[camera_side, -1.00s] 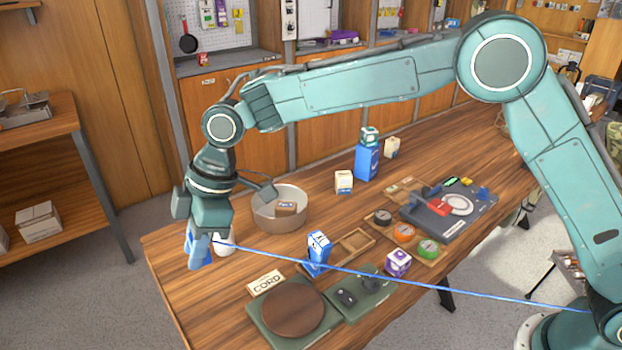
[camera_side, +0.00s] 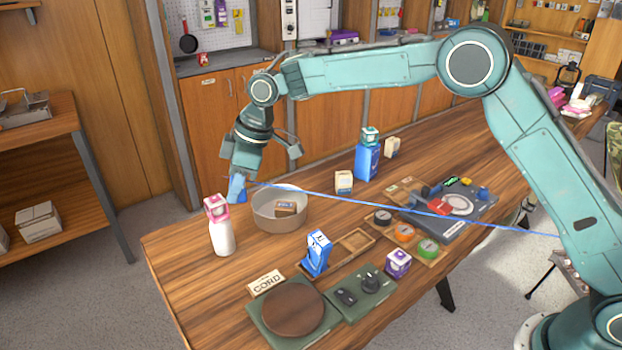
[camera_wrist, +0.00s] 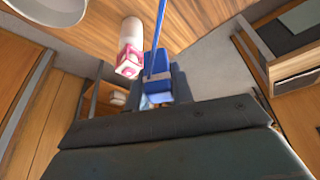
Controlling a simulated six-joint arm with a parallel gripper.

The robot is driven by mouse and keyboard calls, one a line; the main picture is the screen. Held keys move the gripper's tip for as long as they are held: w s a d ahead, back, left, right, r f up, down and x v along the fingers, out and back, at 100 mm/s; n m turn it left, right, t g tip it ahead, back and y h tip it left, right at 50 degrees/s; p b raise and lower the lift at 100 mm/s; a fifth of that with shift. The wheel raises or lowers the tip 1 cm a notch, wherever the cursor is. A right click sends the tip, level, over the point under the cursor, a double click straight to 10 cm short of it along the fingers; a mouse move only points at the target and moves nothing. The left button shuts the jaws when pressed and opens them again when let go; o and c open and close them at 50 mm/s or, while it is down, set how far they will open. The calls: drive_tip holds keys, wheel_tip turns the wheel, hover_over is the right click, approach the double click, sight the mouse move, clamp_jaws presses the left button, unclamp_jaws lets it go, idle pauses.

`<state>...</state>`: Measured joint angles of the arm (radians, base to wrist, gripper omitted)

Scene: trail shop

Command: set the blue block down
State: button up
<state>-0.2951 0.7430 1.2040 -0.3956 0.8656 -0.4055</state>
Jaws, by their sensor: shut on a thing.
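My gripper (camera_side: 237,190) is above the left end of the table, just left of and above the round bowl (camera_side: 278,221). It is shut on a small blue block, seen at its tip in the side view (camera_side: 237,187) and in the middle of the wrist view (camera_wrist: 160,76). A taut blue cord (camera_side: 400,207) runs from the block to the right across the scene. The block is clear of the table. The fingertips are largely hidden in both views.
A white bottle (camera_side: 222,240) with a pink-and-white box (camera_side: 216,207) on top stands left of the bowl. A tilted blue carton (camera_side: 317,254), a wooden tray (camera_side: 352,244), a round brown board (camera_side: 291,308) and a CORD sign (camera_side: 266,283) are nearby. The front left tabletop is bare.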

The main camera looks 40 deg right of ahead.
drive_tip(key=w+d+m+t+h, duration=0.1)
drive_tip(key=w+d+m, duration=0.2)
drive_tip(key=d, duration=0.8)
drive_tip(key=w+d+m+h, duration=0.1)
drive_tip(key=w+d+m, duration=0.25)
drive_tip(key=d, duration=0.85)
drive_tip(key=w+d+m+t+h, duration=0.1)
drive_tip(key=w+d+m, duration=0.15)
drive_tip(key=d, duration=0.85)
drive_tip(key=s+d+m+h, duration=0.1)
drive_tip(key=s+d+m, duration=0.2)
drive_tip(key=d, duration=0.8)
drive_tip(key=s+d+m+h, duration=0.1)
drive_tip(key=s+d+m, duration=0.15)
drive_tip(key=d, duration=0.95)
drive_tip(key=s+d+m+h, duration=0.15)
drive_tip(key=s+d, duration=0.25)
drive_tip(key=d, duration=0.7)
drive_tip(key=shift+m+y, duration=0.3)
drive_tip(key=shift+y, duration=0.15)
drive_tip(key=shift+d+f, duration=0.15)
drive_tip(key=shift+f, duration=9.75)
drive_tip(key=shift+f, duration=0.15)
drive_tip(key=o, duration=1)
